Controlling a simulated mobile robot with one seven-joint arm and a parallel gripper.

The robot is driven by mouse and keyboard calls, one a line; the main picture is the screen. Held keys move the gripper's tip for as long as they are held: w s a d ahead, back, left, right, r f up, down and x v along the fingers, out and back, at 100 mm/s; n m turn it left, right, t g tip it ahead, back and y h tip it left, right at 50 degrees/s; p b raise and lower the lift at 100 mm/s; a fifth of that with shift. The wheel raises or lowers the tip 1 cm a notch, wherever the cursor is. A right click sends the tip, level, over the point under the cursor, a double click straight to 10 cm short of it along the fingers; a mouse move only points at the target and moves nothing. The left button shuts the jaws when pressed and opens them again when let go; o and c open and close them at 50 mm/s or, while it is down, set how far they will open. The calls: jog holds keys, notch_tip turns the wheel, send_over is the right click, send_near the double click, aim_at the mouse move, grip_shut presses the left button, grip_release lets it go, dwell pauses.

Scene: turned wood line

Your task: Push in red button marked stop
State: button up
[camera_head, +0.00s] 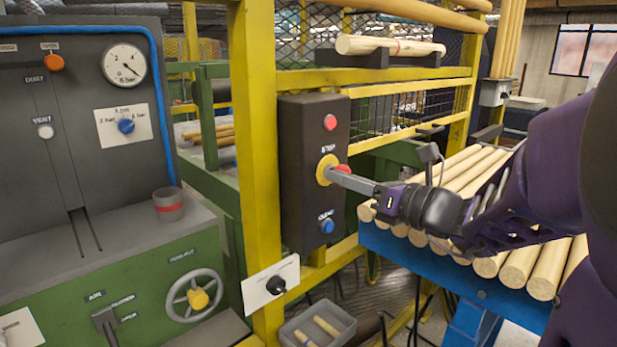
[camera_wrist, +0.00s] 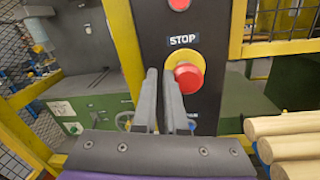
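The red stop button (camera_head: 343,168) sits in a yellow collar (camera_head: 324,163) under the word STOP, on a dark upright control box (camera_head: 301,205). In the wrist view the red button (camera_wrist: 188,78) shows whole, standing out from its collar. My gripper (camera_wrist: 160,72) has its two grey fingers close together, nothing held between them. In that view the fingertips are just left of the button. In the head view my gripper (camera_head: 332,173) comes in from the right and its fingers cross in front of the collar and hide part of the button. I cannot tell whether they touch.
A red round piece (camera_head: 330,122) is above the stop button and a blue button (camera_head: 327,227) below. A yellow post (camera_head: 256,170) stands left of the box. Wooden rods (camera_head: 520,262) lie on a blue stand at right. A grey bin (camera_head: 318,325) is below.

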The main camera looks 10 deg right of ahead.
jog(key=shift+o, duration=0.2)
jog(key=shift+s+d+f+m+t+h, duration=0.1)
jog(key=shift+d+f+m+t+h, duration=0.1)
jog(key=shift+d, duration=0.35)
jog(key=shift+s+d+f+m+t+h, duration=0.1)
jog(key=shift+d+m+h, duration=0.1)
jog(key=shift+d, duration=0.3)
jog(key=o, duration=0.4)
jog(key=shift+s+d+r, duration=0.15)
jog(key=shift+s+d, duration=0.35)
jog(key=shift+d, duration=0.3)
jog(key=a+p+v, duration=0.1)
jog(key=v, duration=1.4)
jog(key=shift+s+r, duration=0.45)
jog(key=shift+s, duration=0.05)
jog(key=shift+d+p, duration=0.1)
jog(key=shift+p, duration=0.4)
jog(key=shift+s, duration=0.1)
